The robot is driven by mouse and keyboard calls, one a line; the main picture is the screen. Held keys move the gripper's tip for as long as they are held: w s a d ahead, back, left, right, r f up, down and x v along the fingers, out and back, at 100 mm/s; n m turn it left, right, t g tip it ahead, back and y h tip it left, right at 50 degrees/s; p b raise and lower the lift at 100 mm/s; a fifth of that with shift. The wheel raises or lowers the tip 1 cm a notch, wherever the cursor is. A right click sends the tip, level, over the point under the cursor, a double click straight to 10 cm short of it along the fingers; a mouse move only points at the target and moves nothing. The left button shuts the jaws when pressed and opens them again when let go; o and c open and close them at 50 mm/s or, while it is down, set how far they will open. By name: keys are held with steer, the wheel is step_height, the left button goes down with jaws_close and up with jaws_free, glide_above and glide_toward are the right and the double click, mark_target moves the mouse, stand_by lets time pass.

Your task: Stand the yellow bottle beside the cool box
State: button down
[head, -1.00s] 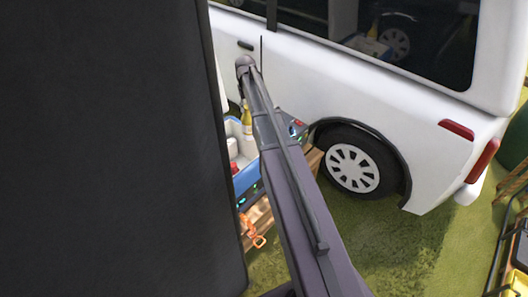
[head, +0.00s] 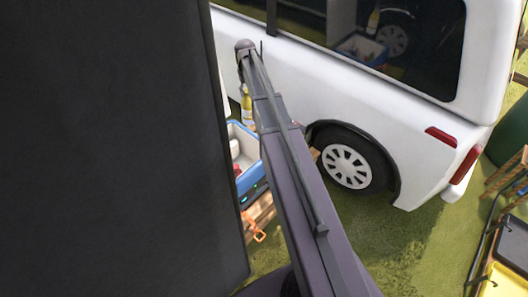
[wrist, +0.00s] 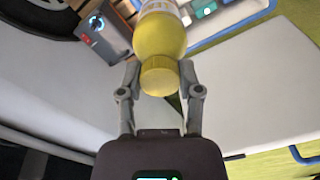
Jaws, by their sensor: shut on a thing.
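The yellow bottle (head: 247,112) hangs below the end of my arm in the head view, over the far end of the cool box. In the wrist view the bottle (wrist: 160,38) fills the top middle, its cap end toward me. My gripper (wrist: 160,80) is shut on the cap end, one finger on each side. The cool box (head: 250,180) is blue with a white inside and holds a few things. My arm and a dark panel hide part of it. In the wrist view its blue wall (wrist: 238,22) seems to show at top right.
A white van (head: 400,130) stands close behind, its wheel (head: 348,167) near the cool box. A wooden surface (head: 262,212) lies under the box, with an orange item (head: 254,230) at its edge. A grey device (wrist: 103,38) sits near the bottle in the wrist view.

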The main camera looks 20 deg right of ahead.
steer(key=shift+r+p, duration=2.35)
steer(key=shift+r, duration=0.5)
